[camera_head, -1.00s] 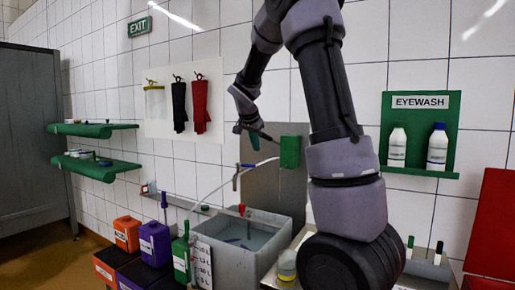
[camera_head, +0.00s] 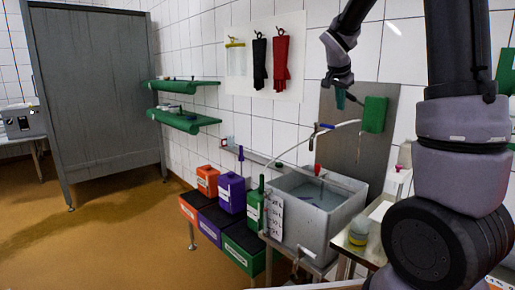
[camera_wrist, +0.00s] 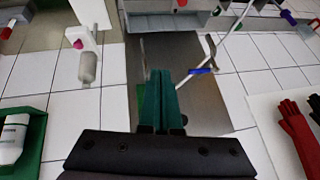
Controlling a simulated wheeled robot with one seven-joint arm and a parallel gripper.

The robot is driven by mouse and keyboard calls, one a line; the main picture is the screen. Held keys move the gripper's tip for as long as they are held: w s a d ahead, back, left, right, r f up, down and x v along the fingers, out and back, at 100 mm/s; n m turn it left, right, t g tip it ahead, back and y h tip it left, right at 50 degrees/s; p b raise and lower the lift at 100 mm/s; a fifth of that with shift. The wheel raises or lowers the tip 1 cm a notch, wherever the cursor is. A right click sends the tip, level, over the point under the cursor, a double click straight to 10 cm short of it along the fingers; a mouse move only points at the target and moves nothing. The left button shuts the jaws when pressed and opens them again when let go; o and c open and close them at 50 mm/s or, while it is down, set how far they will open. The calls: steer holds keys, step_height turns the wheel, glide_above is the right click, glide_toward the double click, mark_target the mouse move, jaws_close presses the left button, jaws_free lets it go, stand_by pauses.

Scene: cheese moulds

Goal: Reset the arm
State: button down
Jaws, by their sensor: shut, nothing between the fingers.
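My gripper (camera_head: 340,98) is raised in front of the steel wall panel in the head view, left of the green block (camera_head: 374,114) on that panel. In the wrist view its green fingers (camera_wrist: 161,84) are together and empty. They point over the steel panel (camera_wrist: 205,100). My arm is bent, with its upper links at the right of the head view.
A grey sink (camera_head: 322,222) with liquid stands below my gripper. Orange, purple and green containers (camera_head: 232,193) stand left of it. Black and red gloves (camera_head: 281,62) hang on the wall. Green shelves (camera_head: 182,119) and a grey cabinet (camera_head: 90,100) are farther left. The floor there is clear.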

steer(key=s+a+r+n+y, duration=0.1)
steer(key=s+a+n+y, duration=0.1)
steer(key=s, duration=0.8)
steer(key=s+a+r+n+t+y, duration=0.1)
steer(key=s+a, duration=0.4)
steer(key=s, duration=0.5)
steer(key=s+a+r+n+y, duration=0.1)
steer(key=s+a+n, duration=0.3)
steer(key=s, duration=0.6)
steer(key=shift+s+t+y, duration=0.2)
steer(key=shift+t+y, duration=0.1)
steer(key=shift+y, duration=0.6)
